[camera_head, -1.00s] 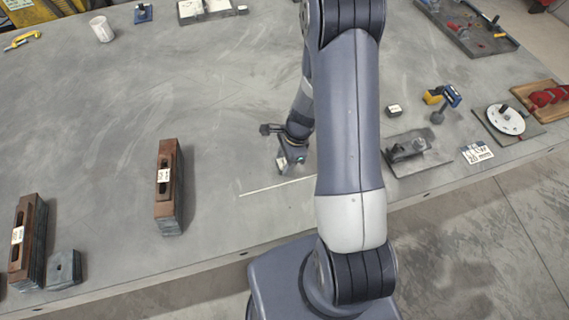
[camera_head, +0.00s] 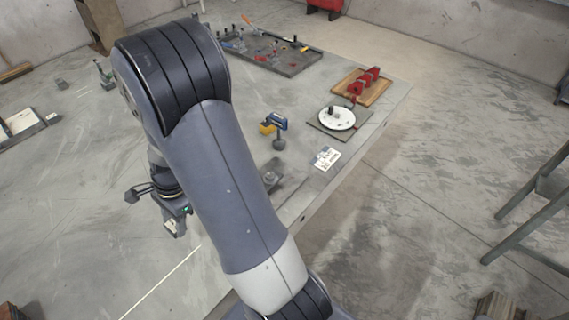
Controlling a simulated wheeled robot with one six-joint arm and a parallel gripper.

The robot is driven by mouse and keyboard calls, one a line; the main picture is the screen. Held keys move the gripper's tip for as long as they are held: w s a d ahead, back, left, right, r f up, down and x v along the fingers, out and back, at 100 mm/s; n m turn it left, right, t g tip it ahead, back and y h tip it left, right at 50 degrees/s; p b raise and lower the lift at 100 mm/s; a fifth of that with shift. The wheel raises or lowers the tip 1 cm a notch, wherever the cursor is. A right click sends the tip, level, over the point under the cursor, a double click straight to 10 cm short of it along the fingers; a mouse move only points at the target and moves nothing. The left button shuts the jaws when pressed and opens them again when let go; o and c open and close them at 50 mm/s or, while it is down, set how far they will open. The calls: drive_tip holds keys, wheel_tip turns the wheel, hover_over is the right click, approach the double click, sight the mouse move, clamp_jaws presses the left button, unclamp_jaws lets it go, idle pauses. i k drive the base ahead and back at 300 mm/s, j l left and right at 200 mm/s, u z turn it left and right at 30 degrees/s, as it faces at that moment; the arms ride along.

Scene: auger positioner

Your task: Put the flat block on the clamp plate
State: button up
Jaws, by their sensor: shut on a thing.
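My gripper (camera_head: 176,212) is over the table at left of centre, pointing down. It is shut on what looks like the flat block (camera_head: 173,227), a small grey piece with a pale face, of which only a little shows below the fingers. The clamp plate (camera_head: 272,178) lies near the table's front edge, right of my gripper. My arm covers most of it, so I see only its right part and some of the dark clamp. My gripper is apart from the plate.
A white dial on a plate (camera_head: 337,118), a label card (camera_head: 325,158) and a wooden board with red parts (camera_head: 362,87) lie to the right. A tool tray (camera_head: 270,52) is at the back.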

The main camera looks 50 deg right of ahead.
sight(284, 172)
drive_tip(key=k+l, duration=0.1)
drive_tip(key=l, duration=1.85)
drive_tip(key=k, duration=0.05)
